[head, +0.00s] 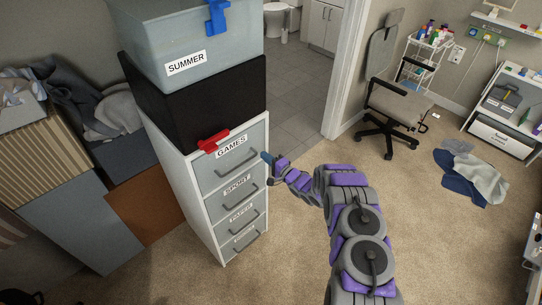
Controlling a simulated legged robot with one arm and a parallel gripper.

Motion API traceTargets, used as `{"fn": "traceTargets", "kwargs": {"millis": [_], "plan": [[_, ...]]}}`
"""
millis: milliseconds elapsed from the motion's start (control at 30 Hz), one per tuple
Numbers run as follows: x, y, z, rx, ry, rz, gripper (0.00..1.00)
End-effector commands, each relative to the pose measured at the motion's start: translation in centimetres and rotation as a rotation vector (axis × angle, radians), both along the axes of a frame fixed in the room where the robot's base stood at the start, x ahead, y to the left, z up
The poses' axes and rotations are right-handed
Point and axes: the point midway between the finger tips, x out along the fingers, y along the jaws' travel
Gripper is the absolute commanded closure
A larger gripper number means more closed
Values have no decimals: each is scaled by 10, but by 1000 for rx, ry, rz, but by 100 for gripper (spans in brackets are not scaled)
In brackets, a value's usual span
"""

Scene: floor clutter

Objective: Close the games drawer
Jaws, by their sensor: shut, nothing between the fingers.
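The games drawer (226,171) is the top, grey-fronted drawer of a narrow white cabinet (182,184) left of centre in the head view. Its front carries a "GAMES" label and a dark bar handle (236,163), and it looks about level with the drawers below. My arm reaches in from the lower right. A red clip-like object (213,140) sits at the cabinet's top front edge.
A black box (190,105) and a grey "SUMMER" bin (200,45) stand stacked on the cabinet. Boxes with clothes crowd the left. An office chair (397,103) and clothes on the floor (475,178) are to the right. Carpet before the cabinet is clear.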

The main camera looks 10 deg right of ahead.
Motion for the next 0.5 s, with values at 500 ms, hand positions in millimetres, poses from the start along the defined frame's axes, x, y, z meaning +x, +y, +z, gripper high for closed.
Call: {"fn": "traceTargets", "kwargs": {"millis": [500], "plan": [[-74,-45,1,-14,0,-2,100]]}}
